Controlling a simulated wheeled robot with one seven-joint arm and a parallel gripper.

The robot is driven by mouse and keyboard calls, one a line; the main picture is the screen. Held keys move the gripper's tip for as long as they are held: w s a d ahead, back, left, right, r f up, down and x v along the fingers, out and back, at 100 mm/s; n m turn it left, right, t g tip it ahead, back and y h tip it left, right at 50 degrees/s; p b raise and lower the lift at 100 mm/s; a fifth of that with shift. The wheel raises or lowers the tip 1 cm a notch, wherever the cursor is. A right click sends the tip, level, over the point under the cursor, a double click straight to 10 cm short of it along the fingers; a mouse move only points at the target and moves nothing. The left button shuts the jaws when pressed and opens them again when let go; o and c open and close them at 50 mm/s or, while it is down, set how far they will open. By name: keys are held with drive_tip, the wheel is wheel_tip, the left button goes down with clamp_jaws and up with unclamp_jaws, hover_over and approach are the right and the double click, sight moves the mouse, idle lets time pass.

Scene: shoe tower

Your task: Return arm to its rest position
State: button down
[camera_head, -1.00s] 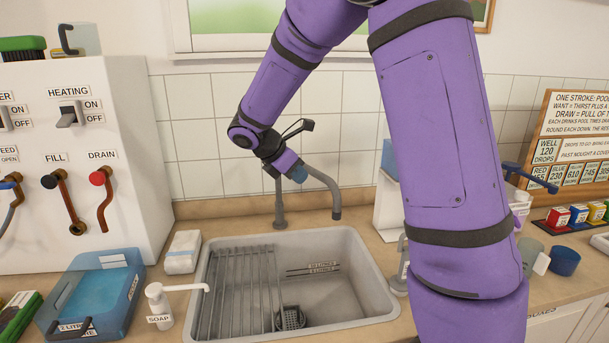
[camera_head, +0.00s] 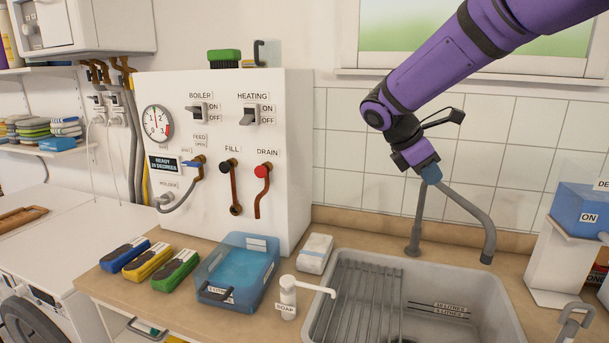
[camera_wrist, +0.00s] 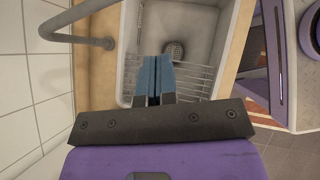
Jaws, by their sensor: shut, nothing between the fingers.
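My purple arm reaches in from the top right in the head view. My gripper (camera_head: 430,174) has blue fingers and hangs in front of the tiled wall, above the back of the sink. It appears close to the grey faucet (camera_head: 416,225); whether they touch cannot be told. In the wrist view my gripper (camera_wrist: 157,75) is shut and empty, with its two blue fingers together over the sink (camera_wrist: 205,20). The sink's rim also shows in the head view (camera_head: 480,270).
The white boiler panel (camera_head: 290,200) stands left of the sink. A soap dispenser (camera_head: 288,297), a blue tub (camera_head: 213,280) and several coloured brushes (camera_head: 150,264) lie on the counter. A white stand with a blue box (camera_head: 582,212) is at the right. The air above the sink's front is clear.

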drive_tip(key=s+a+r+m+t+y, duration=0.1)
drive_tip(key=s+m+t+y, duration=0.4)
drive_tip(key=s+m, duration=1.1)
drive_tip(key=s+r+y, duration=0.1)
drive_tip(key=s+y, duration=0.1)
drive_tip(key=s, duration=1)
drive_tip(key=shift+r+m+t+y, duration=0.2)
drive_tip(key=shift+m+t+y, duration=0.1)
drive_tip(key=shift+t+y, duration=0.1)
